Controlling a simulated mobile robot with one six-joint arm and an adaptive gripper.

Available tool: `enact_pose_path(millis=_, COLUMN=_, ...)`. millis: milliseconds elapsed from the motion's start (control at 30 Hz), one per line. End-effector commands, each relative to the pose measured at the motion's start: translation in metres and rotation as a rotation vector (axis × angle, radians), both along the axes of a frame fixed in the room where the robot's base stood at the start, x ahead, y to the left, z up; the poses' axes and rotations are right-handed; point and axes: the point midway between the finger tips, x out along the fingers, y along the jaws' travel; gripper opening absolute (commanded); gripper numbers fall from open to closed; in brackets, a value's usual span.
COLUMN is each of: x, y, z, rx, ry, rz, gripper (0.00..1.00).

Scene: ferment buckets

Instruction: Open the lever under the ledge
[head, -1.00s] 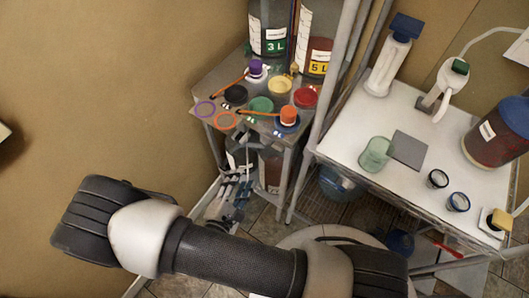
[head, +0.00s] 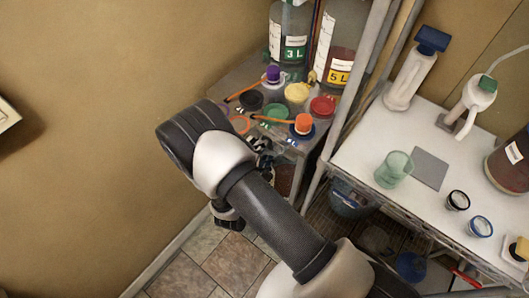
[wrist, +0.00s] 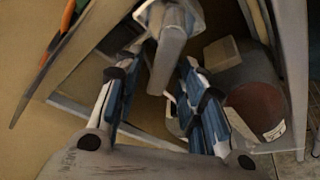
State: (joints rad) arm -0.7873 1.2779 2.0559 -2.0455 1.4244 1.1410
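In the wrist view a pale grey lever-like part (wrist: 172,45), probably the lever, hangs at top centre, beyond and between the fingertips. I cannot tell whether the fingers touch it. My gripper (wrist: 162,72) has its two blue-padded fingers spread apart, with nothing clearly held. In the head view my gripper (head: 262,150) shows only in part at the front of the small metal stand (head: 225,90), the likely ledge; my arm hides most of it. The lever cannot be made out in the head view.
Coloured lids and an orange-capped piece (head: 304,124) lie on the stand, with the 3 L (head: 290,30) and 5 L (head: 338,50) jars behind. A dark red vessel (wrist: 258,105) stands close right of my fingers. A white table (head: 350,160) is at right. Tiled floor (head: 220,265) is clear.

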Motion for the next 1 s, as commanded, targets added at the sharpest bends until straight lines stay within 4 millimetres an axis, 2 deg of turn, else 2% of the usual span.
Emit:
enact_pose_path(millis=167, x=0.0118, y=-0.0044, z=-0.0029, rx=0.000, ry=0.000, rz=-0.001, gripper=0.37)
enact_pose_path(millis=467, x=0.0131, y=-0.0048, z=-0.0027, rx=0.000, ry=0.000, rz=0.000, gripper=0.36)
enact_pose_path(millis=1000, x=0.0128, y=-0.0047, z=-0.0029, rx=0.000, ry=0.000, rz=0.000, gripper=0.00)
